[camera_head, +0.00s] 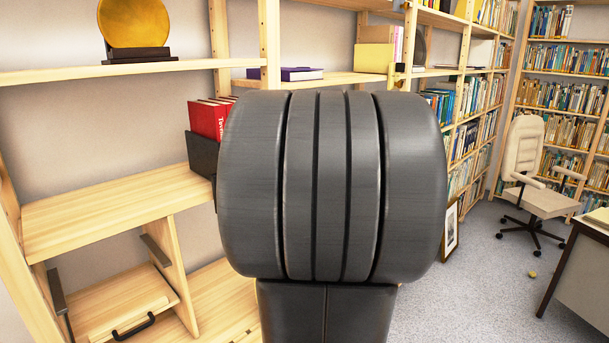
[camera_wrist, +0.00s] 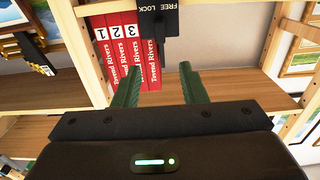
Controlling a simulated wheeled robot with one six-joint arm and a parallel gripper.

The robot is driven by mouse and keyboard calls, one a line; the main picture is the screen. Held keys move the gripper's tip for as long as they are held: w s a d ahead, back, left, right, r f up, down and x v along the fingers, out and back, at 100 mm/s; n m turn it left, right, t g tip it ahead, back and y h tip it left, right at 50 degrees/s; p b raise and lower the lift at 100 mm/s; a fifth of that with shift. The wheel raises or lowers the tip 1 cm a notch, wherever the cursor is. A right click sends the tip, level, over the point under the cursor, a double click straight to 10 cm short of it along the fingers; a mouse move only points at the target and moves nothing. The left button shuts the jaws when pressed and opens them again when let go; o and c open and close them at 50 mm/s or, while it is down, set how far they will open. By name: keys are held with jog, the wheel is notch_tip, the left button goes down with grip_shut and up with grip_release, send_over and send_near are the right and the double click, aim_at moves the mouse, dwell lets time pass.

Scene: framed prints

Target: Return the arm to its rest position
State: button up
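My gripper (camera_wrist: 159,67) shows in the wrist view with its two green fingers apart and nothing visible between them. Beyond the fingers is a row of red books (camera_wrist: 118,48), which appear upside down in this view, and a black piece (camera_wrist: 158,20) marked "FREE LOCK". In the head view, a large dark grey link of my arm fills the middle and hides my gripper. The red books (camera_head: 207,118) stand on a shelf just left of that link, behind a black panel (camera_head: 202,154).
Wooden shelving (camera_head: 110,208) stands close on the left, with a gold disc (camera_head: 134,22) on an upper shelf. A purple book (camera_head: 301,74) and a yellow box (camera_head: 374,58) lie behind my arm. An office chair (camera_head: 541,200) and a desk (camera_head: 583,270) stand right, with open carpet (camera_head: 480,290) before them.

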jog(key=p+x, duration=0.1)
jog(key=x, duration=1.1)
jog(key=shift+w+a+p, duration=0.15)
jog(key=shift+a+p, duration=0.1)
jog(key=shift+p, duration=0.15)
jog(key=shift+s+a, duration=0.1)
jog(key=shift+s, duration=0.1)
